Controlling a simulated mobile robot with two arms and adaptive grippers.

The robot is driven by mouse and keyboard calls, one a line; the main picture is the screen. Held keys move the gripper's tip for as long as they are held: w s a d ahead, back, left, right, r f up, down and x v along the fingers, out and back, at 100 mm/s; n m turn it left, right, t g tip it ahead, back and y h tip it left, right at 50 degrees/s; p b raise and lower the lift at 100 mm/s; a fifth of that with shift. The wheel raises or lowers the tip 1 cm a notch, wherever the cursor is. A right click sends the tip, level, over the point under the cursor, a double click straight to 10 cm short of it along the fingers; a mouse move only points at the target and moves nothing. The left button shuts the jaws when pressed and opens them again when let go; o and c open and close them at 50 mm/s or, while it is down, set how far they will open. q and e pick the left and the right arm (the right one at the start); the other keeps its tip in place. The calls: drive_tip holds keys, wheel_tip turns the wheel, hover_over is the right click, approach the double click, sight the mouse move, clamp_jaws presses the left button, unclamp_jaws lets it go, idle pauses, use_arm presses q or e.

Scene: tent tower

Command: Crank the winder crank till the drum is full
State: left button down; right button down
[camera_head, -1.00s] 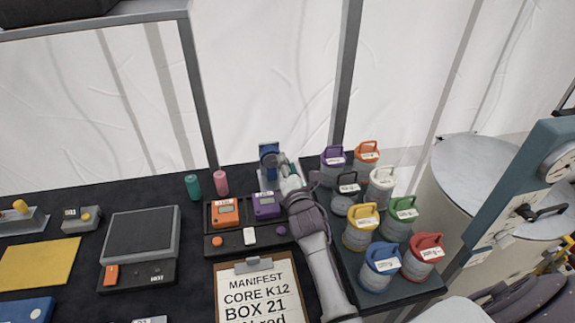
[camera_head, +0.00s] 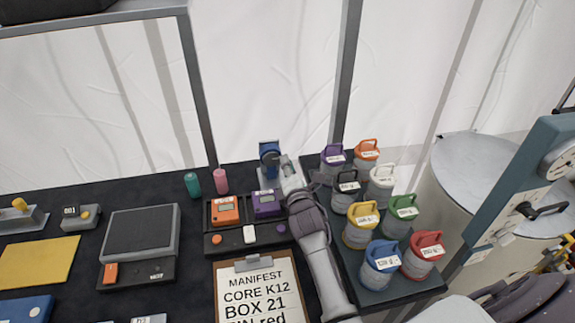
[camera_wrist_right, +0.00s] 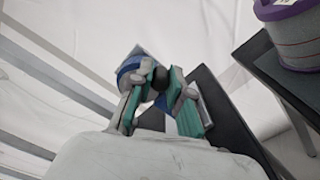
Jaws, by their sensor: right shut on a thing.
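The winder (camera_head: 269,158) stands at the back of the black table, with a blue drum on a pale base; it also shows in the right wrist view (camera_wrist_right: 130,68). My right gripper (camera_wrist_right: 158,90) has its green-padded fingers around the dark round knob of the winder crank (camera_wrist_right: 159,78) and is shut on it. In the head view my right gripper (camera_head: 287,172) is beside the winder, partly hidden by my own wrist. How full the drum is cannot be told. My left gripper is not in view.
Several lidded canisters (camera_head: 362,219) stand on a dark tray close to the right of my arm. Orange and purple devices (camera_head: 225,210) and a clipboard (camera_head: 258,290) lie to its left. Teal and pink cylinders (camera_head: 192,185) stand left of the winder.

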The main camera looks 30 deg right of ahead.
drive_tip(key=m, duration=0.1)
drive_tip(key=f+m+b, duration=0.1)
drive_tip(key=m, duration=0.1)
drive_tip(key=shift+a, duration=0.1)
drive_tip(key=shift+a+f+m, duration=0.15)
drive_tip(key=shift+f+m, duration=0.2)
drive_tip(key=shift+m, duration=0.85)
drive_tip(key=shift+w, duration=0.1)
drive_tip(key=c, duration=1.1)
unclamp_jaws()
wheel_tip(320, 180, up, 9)
drive_tip(key=shift+w+a, duration=0.1)
drive_tip(key=shift+w, duration=0.05)
drive_tip(key=shift+r, duration=0.5)
